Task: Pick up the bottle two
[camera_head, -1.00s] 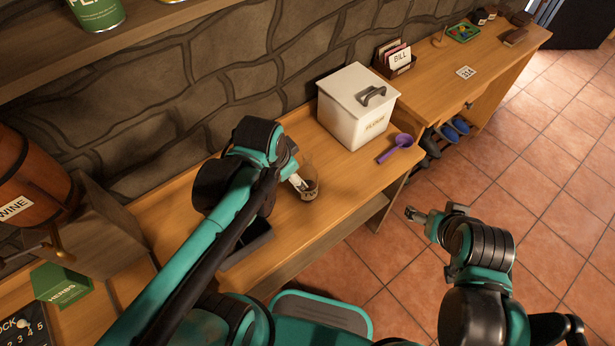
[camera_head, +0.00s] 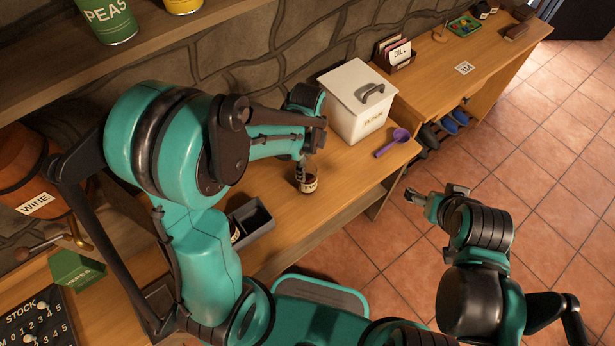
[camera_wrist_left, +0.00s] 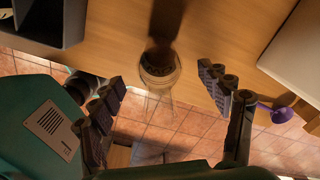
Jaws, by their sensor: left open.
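Bottle two (camera_head: 309,184) stands upright on the wooden counter, a small clear vessel with a dark band whose lettering starts "TW". Its upper part is partly hidden by my left gripper (camera_head: 301,168) in the head view. In the left wrist view the bottle (camera_wrist_left: 158,75) appears between the two spread fingers of my left gripper (camera_wrist_left: 165,98), with a gap on each side. My left gripper is open and holds nothing. My right gripper (camera_head: 434,197) is over the tiled floor, away from the counter; its finger opening is unclear.
A stone wall (camera_head: 290,45) is behind. Floor on the right is free.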

